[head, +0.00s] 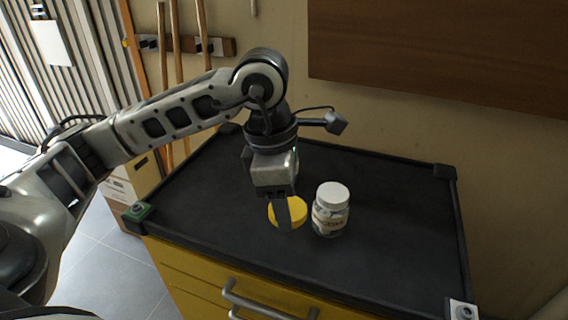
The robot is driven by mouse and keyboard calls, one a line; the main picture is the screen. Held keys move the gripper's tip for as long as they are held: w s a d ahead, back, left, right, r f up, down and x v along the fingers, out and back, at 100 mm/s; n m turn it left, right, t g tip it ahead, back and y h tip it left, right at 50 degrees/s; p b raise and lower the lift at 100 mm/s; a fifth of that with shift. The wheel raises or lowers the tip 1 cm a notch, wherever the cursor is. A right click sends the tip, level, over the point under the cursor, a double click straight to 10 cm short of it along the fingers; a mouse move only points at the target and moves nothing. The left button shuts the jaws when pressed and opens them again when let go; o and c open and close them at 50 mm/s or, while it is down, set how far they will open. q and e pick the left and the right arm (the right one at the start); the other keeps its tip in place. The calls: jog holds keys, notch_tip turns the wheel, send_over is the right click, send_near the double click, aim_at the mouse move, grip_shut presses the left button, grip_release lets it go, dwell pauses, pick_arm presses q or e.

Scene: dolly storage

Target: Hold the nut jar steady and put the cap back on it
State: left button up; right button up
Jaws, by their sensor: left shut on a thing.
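A jar (330,220) with a printed label and a white top (332,194) stands upright on the black cart top. Just left of it is a round yellow cap-like thing (298,212), partly hidden behind my left gripper's fingers. My left gripper (284,214) points down and is shut on this yellow thing, close beside the jar and apart from it. Whether the yellow thing touches the cart top, I cannot tell. My right gripper is not in view.
The black cart top (400,225) has a raised rim and corner posts, and is clear to the right and front. A yellow drawer front with a grey handle (265,303) is below. A wall with a brown board (440,50) stands behind.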

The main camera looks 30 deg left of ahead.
aim_at(305, 208)
pick_arm(q)
jog(key=m, duration=0.3)
jog(key=d+m, duration=0.1)
jog(key=m, duration=0.1)
jog(key=shift+w+m+g+p, duration=0.3)
jog(key=shift+w+g+p, duration=0.05)
jog(key=shift+g+p, duration=0.05)
jog(key=m, duration=0.3)
jog(key=m+p, duration=0.1)
jog(key=m, duration=0.1)
jog(key=shift+w+d+f+m+g, duration=0.25)
jog(key=shift+d+m+g, duration=0.05)
jog(key=shift+d+g, duration=0.1)
jog(key=m, duration=0.3)
jog(key=m+p, duration=0.1)
jog(key=m, duration=0.1)
jog(key=shift+w+d+f+m+g+y, duration=0.25)
jog(key=shift+d+m+g+y, duration=0.05)
jog(key=shift+d, duration=0.1)
jog(key=m, duration=0.4)
jog(key=f+m+y, duration=0.1)
jog(key=m, duration=0.2)
jog(key=shift+w+d+p, duration=0.25)
jog(key=shift+d+p, duration=0.1)
jog(key=shift+d, duration=0.05)
